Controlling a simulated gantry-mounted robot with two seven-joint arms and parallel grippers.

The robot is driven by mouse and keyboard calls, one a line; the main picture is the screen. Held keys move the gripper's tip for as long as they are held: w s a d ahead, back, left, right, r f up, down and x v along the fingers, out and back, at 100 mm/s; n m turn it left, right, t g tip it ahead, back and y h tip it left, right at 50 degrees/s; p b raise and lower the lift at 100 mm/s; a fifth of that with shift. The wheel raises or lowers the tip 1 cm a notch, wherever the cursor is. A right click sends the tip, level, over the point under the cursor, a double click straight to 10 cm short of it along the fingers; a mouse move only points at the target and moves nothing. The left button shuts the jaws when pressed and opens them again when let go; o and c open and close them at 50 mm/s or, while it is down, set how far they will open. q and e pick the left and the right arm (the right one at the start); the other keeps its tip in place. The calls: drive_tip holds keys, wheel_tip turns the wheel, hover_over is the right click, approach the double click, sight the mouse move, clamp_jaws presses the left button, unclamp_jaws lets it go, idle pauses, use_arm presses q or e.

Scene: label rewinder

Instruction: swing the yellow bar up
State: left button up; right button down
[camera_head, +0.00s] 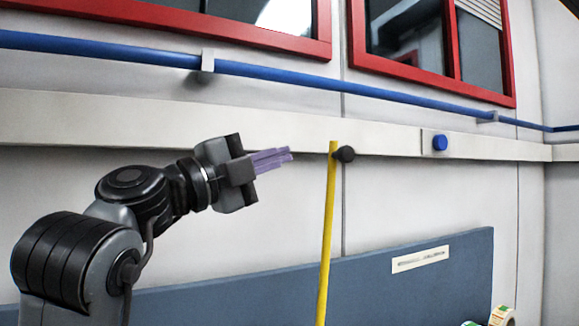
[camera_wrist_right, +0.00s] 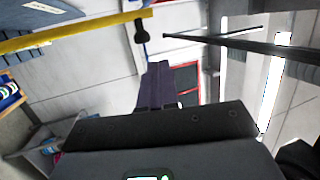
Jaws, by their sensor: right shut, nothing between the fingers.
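The yellow bar (camera_head: 327,230) stands nearly upright in the head view. Its top end is beside a black knob (camera_head: 345,154), and its lower end runs out of the bottom of the picture. My right gripper (camera_head: 287,154), with purple fingers, is shut and empty. In the picture it points right, its tips a little left of the bar's upper end with a visible gap. In the right wrist view the yellow bar (camera_wrist_right: 75,31) crosses the top left, with the black knob (camera_wrist_right: 141,36) near its end, beyond my purple fingers (camera_wrist_right: 154,85). My left gripper does not show.
A blue-grey panel (camera_head: 440,285) with a white label (camera_head: 420,260) stands behind the bar. A blue button (camera_head: 439,142) is on the pale wall strip, under a blue pipe (camera_head: 300,79) and red-framed windows. Rolls (camera_head: 501,316) show at the bottom right.

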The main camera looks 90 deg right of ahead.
drive_tip(key=shift+w+a, duration=0.7)
drive_tip(key=shift+w, duration=0.1)
